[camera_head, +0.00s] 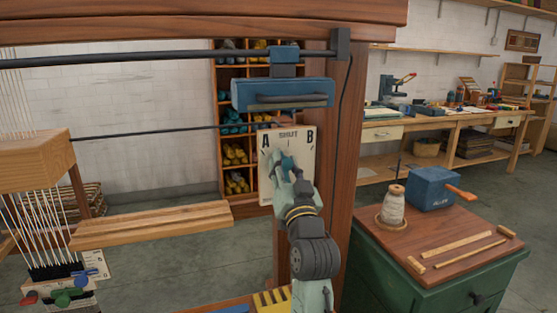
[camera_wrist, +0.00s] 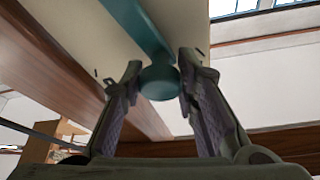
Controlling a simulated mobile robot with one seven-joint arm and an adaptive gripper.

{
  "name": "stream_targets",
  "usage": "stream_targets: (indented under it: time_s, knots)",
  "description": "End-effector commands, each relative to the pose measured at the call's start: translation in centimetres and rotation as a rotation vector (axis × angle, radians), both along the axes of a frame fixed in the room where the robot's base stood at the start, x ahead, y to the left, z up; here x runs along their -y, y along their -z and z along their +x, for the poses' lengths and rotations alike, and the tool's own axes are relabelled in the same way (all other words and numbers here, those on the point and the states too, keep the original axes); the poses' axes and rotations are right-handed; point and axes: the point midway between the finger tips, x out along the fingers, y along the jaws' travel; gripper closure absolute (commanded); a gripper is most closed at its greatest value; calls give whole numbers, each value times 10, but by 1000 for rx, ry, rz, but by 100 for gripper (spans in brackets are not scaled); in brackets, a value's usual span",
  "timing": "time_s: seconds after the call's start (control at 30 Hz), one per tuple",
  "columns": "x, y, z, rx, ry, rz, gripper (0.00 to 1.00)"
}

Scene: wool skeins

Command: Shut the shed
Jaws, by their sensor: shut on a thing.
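The pale plate (camera_head: 270,190) marked A, SHUT and B is on the loom's right post (camera_head: 343,165). SHUT is at the top middle, between A and B. My gripper (camera_head: 291,178) is in front of the plate and covers much of its middle. In the wrist view, my gripper (camera_wrist: 158,92) is shut on the round teal knob (camera_wrist: 158,80) of a lever. The lever's flat teal arm (camera_wrist: 135,22) runs from the knob up and left along the pale plate. The mark it stands at cannot be told. Warp threads (camera_head: 15,110) show at the far left.
A blue box (camera_head: 283,95) hangs on a dark rail above the plate. A wooden beam (camera_head: 150,225) lies at left. At right, a green cabinet (camera_head: 430,285) holds a cone of yarn (camera_head: 393,207), a blue box with an orange handle (camera_head: 432,188) and wooden sticks.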

Motion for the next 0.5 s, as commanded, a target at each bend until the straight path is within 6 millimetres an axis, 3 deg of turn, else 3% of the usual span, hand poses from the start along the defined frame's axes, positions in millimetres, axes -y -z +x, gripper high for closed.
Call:
stream_targets:
  time_s: [0.5]
  knots:
    - [21,-5,7,-72,0,225,100]
